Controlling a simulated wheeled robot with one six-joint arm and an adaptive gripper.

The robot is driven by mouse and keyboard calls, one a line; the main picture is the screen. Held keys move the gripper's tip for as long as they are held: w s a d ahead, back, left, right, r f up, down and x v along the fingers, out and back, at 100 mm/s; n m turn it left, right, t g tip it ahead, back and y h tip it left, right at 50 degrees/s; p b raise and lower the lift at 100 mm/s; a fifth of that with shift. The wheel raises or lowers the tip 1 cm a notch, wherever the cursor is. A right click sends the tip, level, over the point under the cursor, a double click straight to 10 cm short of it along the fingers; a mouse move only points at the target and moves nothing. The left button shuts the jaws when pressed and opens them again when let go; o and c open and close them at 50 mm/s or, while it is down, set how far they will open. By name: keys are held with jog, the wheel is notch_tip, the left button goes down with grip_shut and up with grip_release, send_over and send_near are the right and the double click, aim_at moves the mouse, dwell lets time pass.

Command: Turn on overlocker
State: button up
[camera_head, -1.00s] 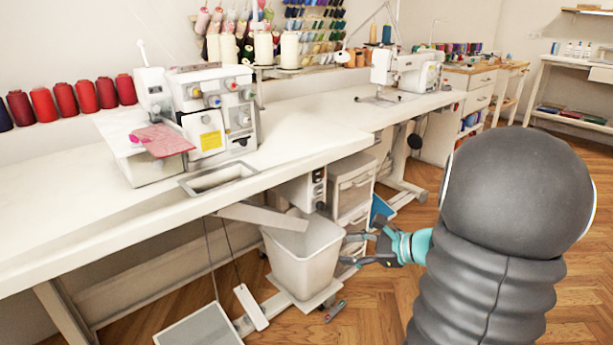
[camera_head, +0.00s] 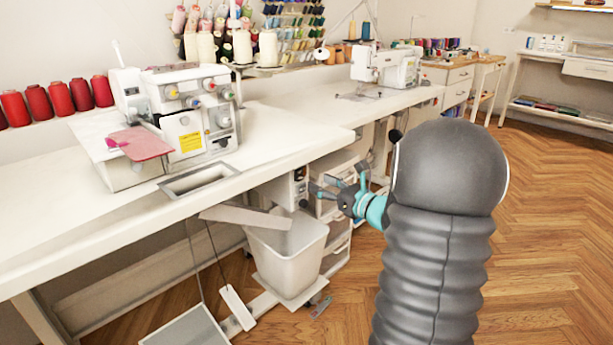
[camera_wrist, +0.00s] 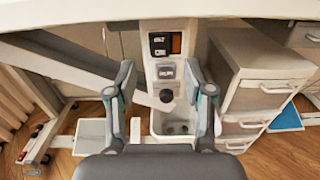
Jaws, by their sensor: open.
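The overlocker (camera_head: 190,120), a white machine with coloured dials and a yellow label, stands on the white table at left with pink fabric (camera_head: 140,143) beside it. Under the table edge hangs a white control box (camera_head: 298,188). In the wrist view the control box (camera_wrist: 163,65) faces me, with a black switch panel (camera_wrist: 159,44) and an orange-brown part at its top, a label below, and a round black knob (camera_wrist: 166,95) lower down. My gripper (camera_head: 338,183) is open and empty in front of the box; its fingers (camera_wrist: 160,80) flank the box in the wrist view, apparently not touching it.
A white bin (camera_head: 288,258) stands below the box. A white drawer unit (camera_wrist: 262,80) is to the right of the box. The table underside and edge (camera_head: 250,172) are close above. A second sewing machine (camera_head: 385,68) stands farther back. Open wooden floor lies at right.

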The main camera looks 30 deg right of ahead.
aim_at(301, 174)
jog(key=x, duration=0.6)
jog(key=shift+w, duration=0.25)
grip_shut()
